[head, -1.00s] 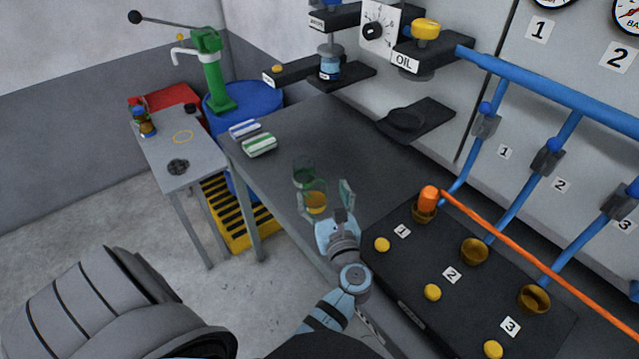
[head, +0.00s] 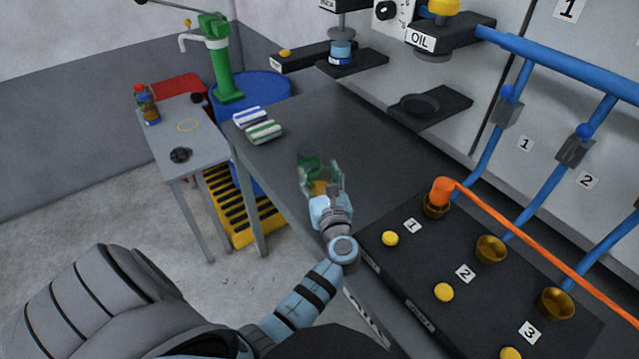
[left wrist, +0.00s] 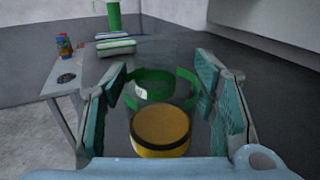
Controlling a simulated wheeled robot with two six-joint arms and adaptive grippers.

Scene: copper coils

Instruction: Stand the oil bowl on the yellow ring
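My right gripper is not in view.
The side table (head: 163,140) also holds bottles (head: 148,108), a red item and a dark round part (head: 181,155). Striped blocks (head: 262,132) lie on the bench's far left corner. A black panel (head: 410,275) with brass cups is at right.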

